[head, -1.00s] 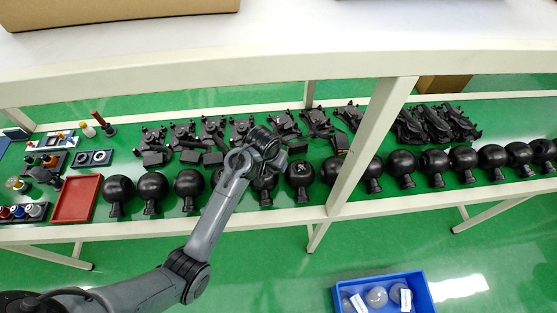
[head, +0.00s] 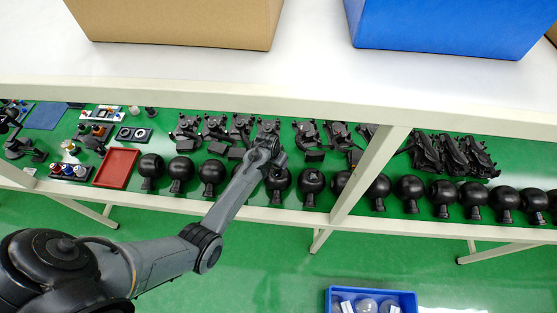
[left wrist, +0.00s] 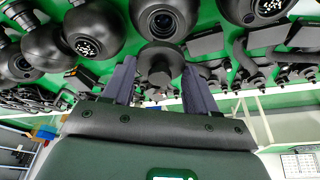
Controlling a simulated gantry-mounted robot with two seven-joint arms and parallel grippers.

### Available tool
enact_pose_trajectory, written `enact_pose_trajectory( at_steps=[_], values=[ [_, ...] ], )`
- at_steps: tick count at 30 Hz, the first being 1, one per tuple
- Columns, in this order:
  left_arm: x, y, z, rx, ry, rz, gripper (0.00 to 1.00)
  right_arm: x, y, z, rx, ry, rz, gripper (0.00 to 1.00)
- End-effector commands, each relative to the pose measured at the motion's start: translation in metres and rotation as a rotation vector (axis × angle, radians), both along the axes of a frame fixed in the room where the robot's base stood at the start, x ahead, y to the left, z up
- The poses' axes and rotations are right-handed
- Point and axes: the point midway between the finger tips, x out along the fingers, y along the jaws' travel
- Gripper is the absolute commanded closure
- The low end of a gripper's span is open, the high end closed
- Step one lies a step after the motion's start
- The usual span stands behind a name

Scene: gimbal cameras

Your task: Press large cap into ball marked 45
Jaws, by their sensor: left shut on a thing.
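My left gripper (left wrist: 158,85) is shut on a dark round stepped piece, seemingly the large cap (left wrist: 157,68), which sits between its two fingers. Just beyond it in the left wrist view is a black ball (left wrist: 150,28) with a round, lens-like opening facing me. I cannot tell whether cap and ball touch. A ball to the left (left wrist: 92,32) and one to the right (left wrist: 250,10) carry white marks too small to read, so I cannot tell which is 45. In the head view my left gripper (head: 275,160) is over the ball row, its fingers unclear. My right gripper is out of view.
Several black balls (head: 311,181) on stands line the green shelf's front edge, with black mechanical parts (head: 238,128) behind. A red tray (head: 116,168) lies left. A white table post (head: 370,175) stands right of my arm. A blue bin (head: 370,292) is on the floor.

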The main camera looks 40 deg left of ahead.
Motion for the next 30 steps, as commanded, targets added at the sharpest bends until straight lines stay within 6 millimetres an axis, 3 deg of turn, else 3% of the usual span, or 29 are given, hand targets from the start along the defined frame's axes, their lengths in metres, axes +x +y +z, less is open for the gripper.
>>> enact_pose_trajectory(
  at_steps=[13, 30],
  values=[
    [-0.001, 0.000, 0.002, -0.001, 0.002, 0.001, 0.70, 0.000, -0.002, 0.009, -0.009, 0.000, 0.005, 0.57],
    [-0.001, 0.000, -0.047, 0.000, 0.001, 0.000, 0.70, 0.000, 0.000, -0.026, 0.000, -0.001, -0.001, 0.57]
  ],
)
